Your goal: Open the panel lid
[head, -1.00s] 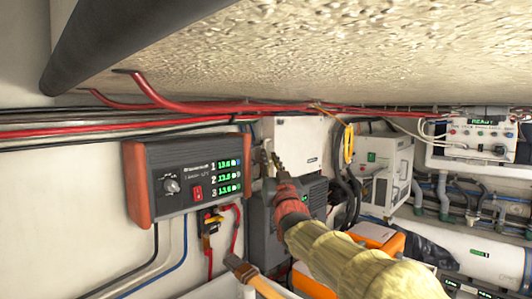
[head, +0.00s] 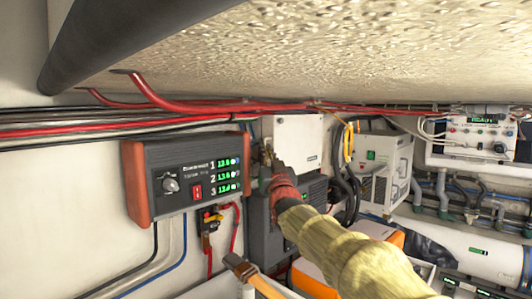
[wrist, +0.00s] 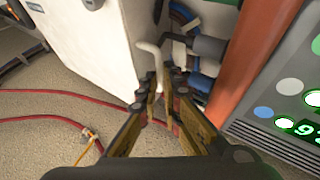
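The panel is a white box (head: 297,140) on the wall at the back, in the middle of the head view. Its white face (wrist: 88,50) fills the upper left of the wrist view. A pale bent handle (wrist: 149,48) sticks out at the box's edge and runs down between my fingertips. My gripper (head: 268,152) is at the left edge of the box. In the wrist view my gripper (wrist: 162,82) has its two fingers a little apart, one on each side of the handle. I cannot tell whether they touch it. The lid looks shut.
A grey control unit with red-orange sides (head: 190,177) hangs close on the left. Red cables (head: 220,107) run along the wall above the box. A yellow cable loop (head: 348,143) and a white unit (head: 382,168) are at its right.

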